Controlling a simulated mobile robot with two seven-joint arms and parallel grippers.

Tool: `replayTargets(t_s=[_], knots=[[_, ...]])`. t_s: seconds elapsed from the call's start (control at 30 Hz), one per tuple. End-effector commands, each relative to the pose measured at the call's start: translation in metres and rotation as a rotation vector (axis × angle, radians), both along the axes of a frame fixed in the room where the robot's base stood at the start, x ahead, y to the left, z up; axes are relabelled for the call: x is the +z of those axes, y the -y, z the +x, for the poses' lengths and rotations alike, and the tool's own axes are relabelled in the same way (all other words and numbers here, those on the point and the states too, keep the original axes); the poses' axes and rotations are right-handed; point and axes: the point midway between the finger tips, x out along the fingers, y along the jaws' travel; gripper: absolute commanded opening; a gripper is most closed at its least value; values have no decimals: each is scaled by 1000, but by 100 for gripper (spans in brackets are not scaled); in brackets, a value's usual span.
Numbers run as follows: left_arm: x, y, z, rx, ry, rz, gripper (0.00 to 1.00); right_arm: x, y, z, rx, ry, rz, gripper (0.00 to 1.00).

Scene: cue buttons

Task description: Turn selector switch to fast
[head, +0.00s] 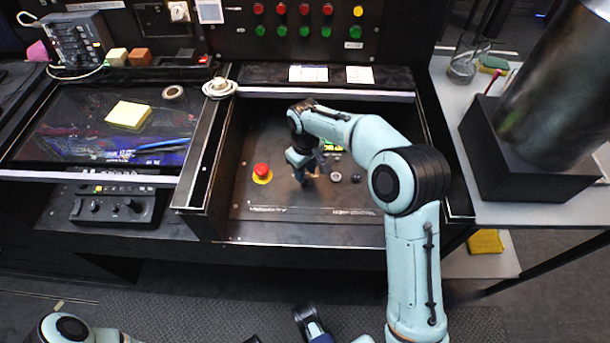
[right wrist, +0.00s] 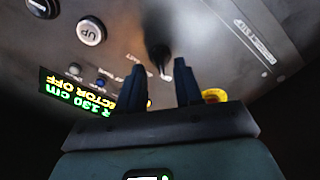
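The selector switch appears to be the dark knob (right wrist: 158,48) on the grey panel in the right wrist view. It lies just beyond the gap between my right gripper's fingertips. Its pointing direction and small label are too blurred to read. My right gripper (right wrist: 158,70) has its two dark fingers apart, with nothing visibly held. In the head view my right gripper (head: 311,176) points down at the recessed control panel (head: 285,195) and covers the knob. Part of my left arm (head: 65,328) shows at the bottom left; its gripper cannot be made out clearly.
A red mushroom button (head: 262,170) on a yellow base stands left of my right gripper. An UP button (right wrist: 91,30) and a lit display (right wrist: 95,100), partly reading "ECTOR OFF", are nearby. The recess has raised side walls. A large dark cylinder (head: 555,85) stands at right.

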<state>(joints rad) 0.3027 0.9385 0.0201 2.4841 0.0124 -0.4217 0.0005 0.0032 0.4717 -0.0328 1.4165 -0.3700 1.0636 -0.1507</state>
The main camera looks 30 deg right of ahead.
Motion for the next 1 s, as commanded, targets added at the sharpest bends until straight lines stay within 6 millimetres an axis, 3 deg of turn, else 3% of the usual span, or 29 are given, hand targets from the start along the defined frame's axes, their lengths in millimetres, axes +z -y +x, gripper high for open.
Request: replayTargets(t_s=[0.2, 0.53, 0.63, 0.67, 1.0], knots=[[-3, 0, 2, 1, 5, 1, 43, -21, 0, 0, 0, -1, 0, 35], [-3, 0, 2, 1, 6, 1, 43, -24, 0, 0, 0, 0, 0, 35], [-3, 0, 2, 1, 6, 1, 43, -24, 0, 0, 0, 0, 0, 3], [-3, 0, 2, 1, 6, 1, 43, -24, 0, 0, 0, 0, 0, 0], [-2, 0, 1, 0, 4, 0, 43, -23, 0, 0, -21, 1, 0, 0]])
